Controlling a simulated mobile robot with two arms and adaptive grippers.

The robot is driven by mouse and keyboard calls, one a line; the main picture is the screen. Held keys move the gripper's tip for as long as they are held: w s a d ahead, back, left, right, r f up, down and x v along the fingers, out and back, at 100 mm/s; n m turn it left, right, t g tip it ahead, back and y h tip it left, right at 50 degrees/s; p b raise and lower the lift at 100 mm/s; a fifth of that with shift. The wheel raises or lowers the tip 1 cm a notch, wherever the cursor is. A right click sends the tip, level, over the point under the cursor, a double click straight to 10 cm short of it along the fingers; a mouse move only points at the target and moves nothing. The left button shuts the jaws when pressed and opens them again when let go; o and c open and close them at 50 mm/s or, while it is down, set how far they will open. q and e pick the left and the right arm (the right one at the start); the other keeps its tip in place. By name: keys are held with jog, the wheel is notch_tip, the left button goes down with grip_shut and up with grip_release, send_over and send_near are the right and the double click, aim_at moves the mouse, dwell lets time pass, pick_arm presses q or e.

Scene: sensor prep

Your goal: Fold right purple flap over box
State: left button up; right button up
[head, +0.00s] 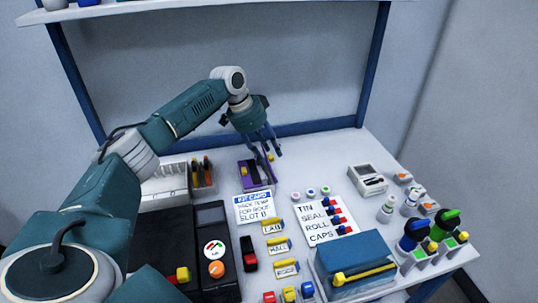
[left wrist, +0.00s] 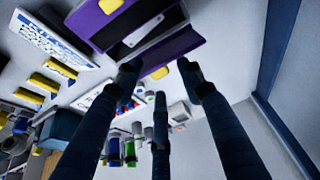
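The box (head: 257,174) is small and dark with purple sides and sits at the back middle of the table, below my left gripper (head: 270,149). In the left wrist view the box interior (left wrist: 140,28) looks dark with a pale strip in it. A purple flap (left wrist: 172,52) stands out along its near side, with a yellow tab (left wrist: 160,73) at its edge. My right gripper is in neither view.
A blue-headed label card (head: 255,208) lies in front of the box. A pen holder (head: 203,178) stands to its left, a cap card (head: 326,219) to its front right. A blue post (head: 374,65) rises behind.

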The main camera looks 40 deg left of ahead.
pick_arm(q)
jog(key=shift+w+d+f, duration=0.15)
jog(key=shift+w+f, duration=0.05)
jog(key=shift+f, duration=0.4)
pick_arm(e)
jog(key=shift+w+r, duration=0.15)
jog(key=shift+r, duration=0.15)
pick_arm(q)
jog(key=c, duration=0.8)
jog(key=shift+r, duration=0.15)
jog(key=shift+c, duration=0.9)
